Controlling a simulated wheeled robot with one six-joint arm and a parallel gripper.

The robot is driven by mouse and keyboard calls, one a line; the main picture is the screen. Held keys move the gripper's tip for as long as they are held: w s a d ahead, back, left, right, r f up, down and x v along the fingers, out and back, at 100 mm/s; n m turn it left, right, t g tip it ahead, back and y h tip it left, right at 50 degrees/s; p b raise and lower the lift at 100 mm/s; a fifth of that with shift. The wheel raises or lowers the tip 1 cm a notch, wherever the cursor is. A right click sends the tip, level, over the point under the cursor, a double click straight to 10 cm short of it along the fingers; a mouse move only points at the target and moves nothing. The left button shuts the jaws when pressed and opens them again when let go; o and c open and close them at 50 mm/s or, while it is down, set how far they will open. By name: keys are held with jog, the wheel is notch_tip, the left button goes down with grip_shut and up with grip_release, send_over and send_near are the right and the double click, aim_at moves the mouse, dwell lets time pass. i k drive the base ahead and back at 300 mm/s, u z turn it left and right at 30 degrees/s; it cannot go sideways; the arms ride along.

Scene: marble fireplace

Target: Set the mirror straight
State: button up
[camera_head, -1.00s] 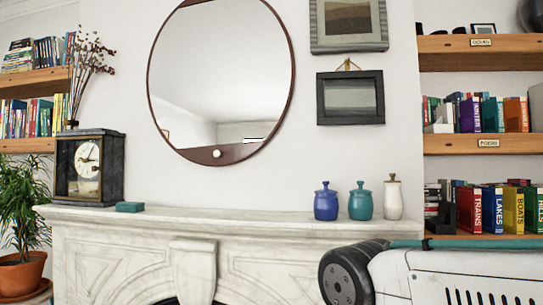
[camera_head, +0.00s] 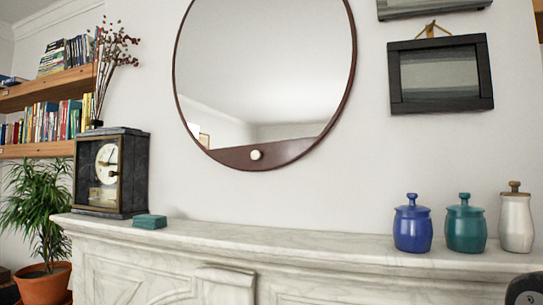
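The round mirror (camera_head: 265,70) hangs on the white wall above the mantel, and its top is cut off by the frame. It has a thin dark red-brown frame and a brown band (camera_head: 295,150) across the bottom with a pale round knob (camera_head: 256,155). The band's upper edge slopes, higher at the right than at the left, and the knob sits a little left of the mirror's middle, so the mirror looks tilted. My gripper is not in view. Only a dark piece of my arm shows at the lower right corner.
On the marble mantel (camera_head: 300,241) stand a black clock (camera_head: 110,170), a small teal box (camera_head: 150,221), and blue (camera_head: 412,226), green (camera_head: 466,226) and white (camera_head: 516,222) jars. A dark picture frame (camera_head: 440,106) hangs right of the mirror. The mantel below the mirror is clear.

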aim_at(257, 86)
jog(key=u, duration=0.4)
jog(key=i, duration=0.85)
jog(key=u, duration=0.65)
